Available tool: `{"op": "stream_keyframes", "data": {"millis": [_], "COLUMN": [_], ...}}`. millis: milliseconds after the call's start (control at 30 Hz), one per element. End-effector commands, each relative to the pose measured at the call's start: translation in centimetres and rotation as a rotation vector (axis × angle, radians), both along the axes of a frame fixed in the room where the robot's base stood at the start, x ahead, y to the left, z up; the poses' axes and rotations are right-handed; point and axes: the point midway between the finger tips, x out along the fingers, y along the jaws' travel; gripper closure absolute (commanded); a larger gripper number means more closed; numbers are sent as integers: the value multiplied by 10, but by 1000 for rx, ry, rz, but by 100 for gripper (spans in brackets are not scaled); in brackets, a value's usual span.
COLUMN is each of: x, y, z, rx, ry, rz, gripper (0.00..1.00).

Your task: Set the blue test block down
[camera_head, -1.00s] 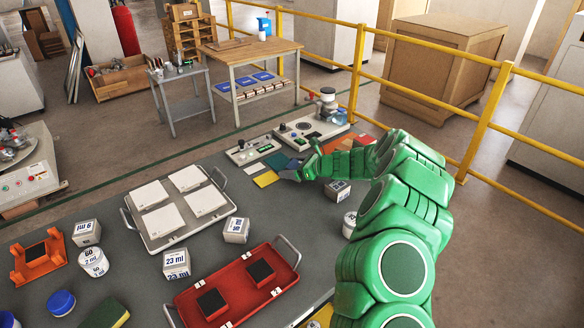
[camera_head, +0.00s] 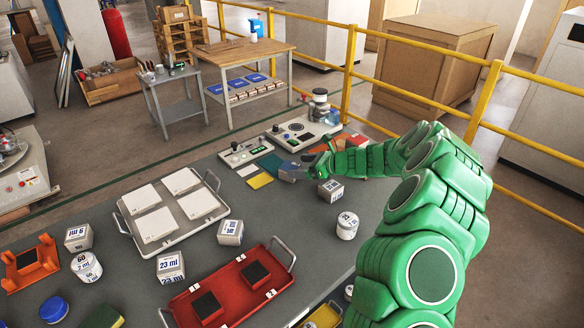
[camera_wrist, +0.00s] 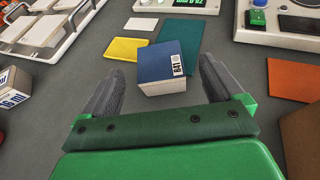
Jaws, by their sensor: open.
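The blue test block (camera_wrist: 158,64) stands upright on the grey table, blue on top with pale sides and a white label reading 641. In the head view, it (camera_head: 288,173) is small and partly unclear beside my fingers. My gripper (camera_wrist: 163,72) is open, with one dark finger on each side of the block's near part. Gaps show between the block and both fingers. In the head view, my gripper (camera_head: 307,164) is at the table's far right part.
A yellow tile (camera_wrist: 127,48) and a teal tile (camera_wrist: 193,43) lie by the block; an orange tile (camera_wrist: 289,80) lies to the right. Control boxes (camera_head: 247,151) stand behind. A labelled cube (camera_head: 330,190) stands close in front of my arm. A tray of white tiles (camera_head: 128,226) is left.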

Motion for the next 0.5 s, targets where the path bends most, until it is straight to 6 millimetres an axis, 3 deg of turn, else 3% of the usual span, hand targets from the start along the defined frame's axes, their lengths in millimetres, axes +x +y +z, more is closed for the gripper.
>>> {"op": "stream_keyframes", "data": {"millis": [200,500], "x": [-10,-18], "y": [-27,-41], "z": [11,18], "rx": [0,-1], "ry": [-1,1], "rz": [-2,2], "gripper": [6,6]}}
